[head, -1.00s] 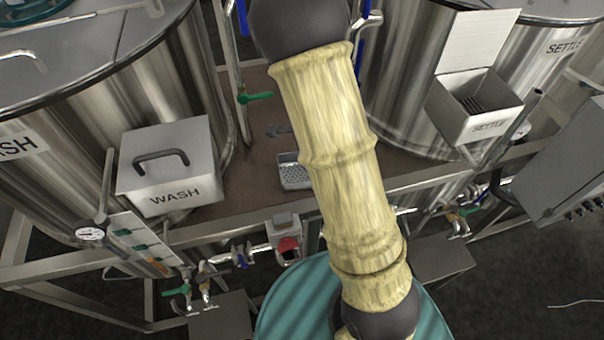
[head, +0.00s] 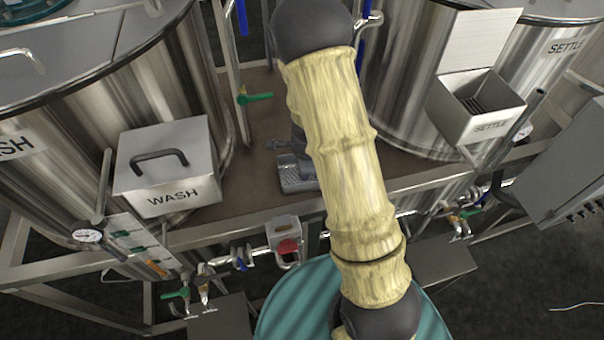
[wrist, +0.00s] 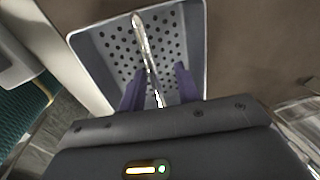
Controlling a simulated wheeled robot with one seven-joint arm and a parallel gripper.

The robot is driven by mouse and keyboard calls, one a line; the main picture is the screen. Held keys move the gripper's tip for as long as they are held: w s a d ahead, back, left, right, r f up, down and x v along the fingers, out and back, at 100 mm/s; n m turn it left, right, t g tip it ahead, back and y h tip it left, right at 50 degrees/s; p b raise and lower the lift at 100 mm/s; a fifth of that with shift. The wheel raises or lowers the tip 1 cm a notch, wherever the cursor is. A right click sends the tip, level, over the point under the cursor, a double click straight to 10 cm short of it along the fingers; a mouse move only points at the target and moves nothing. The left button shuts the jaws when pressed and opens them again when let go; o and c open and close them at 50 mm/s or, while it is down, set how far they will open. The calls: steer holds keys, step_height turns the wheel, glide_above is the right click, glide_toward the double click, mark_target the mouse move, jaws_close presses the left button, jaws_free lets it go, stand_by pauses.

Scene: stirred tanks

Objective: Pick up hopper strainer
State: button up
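The strainer appears as a small grey tray with a perforated floor (wrist: 180,40). In the head view the tray (head: 288,180) lies on the brown deck between the two tanks, partly hidden by my arm. A thin pale metal bar (wrist: 142,40) runs lengthwise over the tray in the wrist view. My gripper (wrist: 158,74) is over the near part of the tray, its two purple fingers apart on either side of the bar. A gap shows beside each finger, and contact cannot be told. In the head view my arm mostly hides the gripper.
A lidded WASH box (head: 165,180) stands left of the tray, and an open SETTLE hopper (head: 478,108) with a slatted inside is at the right. A green-handled valve (head: 255,98) and a dark tool-like piece (head: 276,145) are behind the tray. Bare deck (head: 240,195) lies left of it.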

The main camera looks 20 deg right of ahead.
stand_by(0.4)
steer(key=shift+r, duration=0.1)
jaws_close()
step_height(320, 180, up, 10)
steer(key=p, duration=0.2)
stand_by(0.4)
steer(key=shift+d, duration=0.15)
steer(key=shift+a, duration=0.25)
